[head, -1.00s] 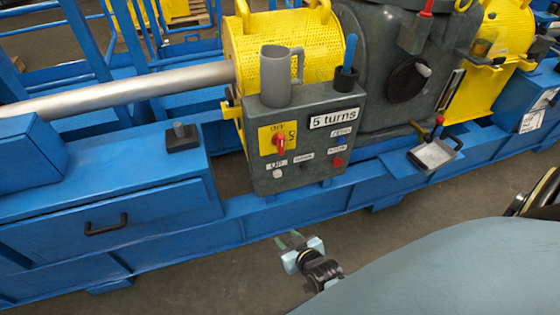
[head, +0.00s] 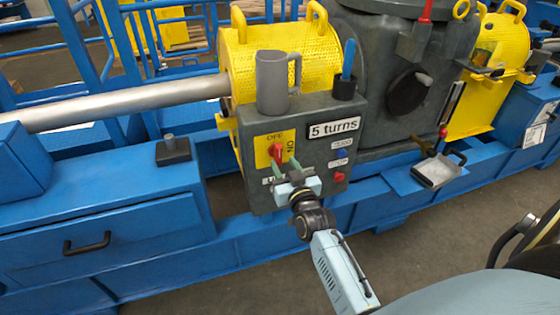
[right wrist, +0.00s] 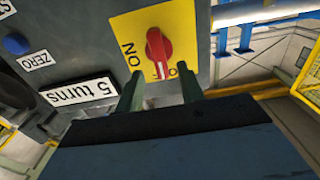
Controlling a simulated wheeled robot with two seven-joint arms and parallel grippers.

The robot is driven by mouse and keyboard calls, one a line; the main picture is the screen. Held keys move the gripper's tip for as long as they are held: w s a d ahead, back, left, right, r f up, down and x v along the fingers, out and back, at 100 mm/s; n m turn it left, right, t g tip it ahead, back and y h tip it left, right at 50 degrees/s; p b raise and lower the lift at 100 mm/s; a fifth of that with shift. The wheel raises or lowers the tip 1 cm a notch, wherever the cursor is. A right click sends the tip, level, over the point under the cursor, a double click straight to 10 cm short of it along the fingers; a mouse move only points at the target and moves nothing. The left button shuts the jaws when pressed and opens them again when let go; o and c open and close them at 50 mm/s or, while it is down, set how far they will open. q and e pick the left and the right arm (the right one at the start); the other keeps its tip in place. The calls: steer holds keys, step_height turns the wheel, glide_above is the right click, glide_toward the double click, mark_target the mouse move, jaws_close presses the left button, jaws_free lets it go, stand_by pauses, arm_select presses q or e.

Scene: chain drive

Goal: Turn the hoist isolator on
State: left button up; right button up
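The hoist isolator is a red rotary knob (head: 275,153) on a yellow plate (head: 262,158) on the front of a dark grey control box. OFF is printed above the knob and ON to its right. In the right wrist view the knob (right wrist: 158,52) has a white mark at its end towards the OFF lettering. My right gripper (head: 286,167) is at the box front, just below the knob. Its two green fingers are apart, with nothing between them; the knob appears just beyond the fingertips (right wrist: 160,92). My left gripper is not in view.
A grey mug (head: 273,82) and a black cup with a blue tool (head: 345,80) stand on the box. Blue machine frame lies below.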

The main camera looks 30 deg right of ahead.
mark_target(280, 156)
steer(key=shift+b+x, duration=0.5)
steer(key=shift+x, duration=1.6)
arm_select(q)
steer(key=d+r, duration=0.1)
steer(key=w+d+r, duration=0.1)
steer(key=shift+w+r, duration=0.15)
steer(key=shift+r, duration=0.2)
arm_select(e)
jaws_close()
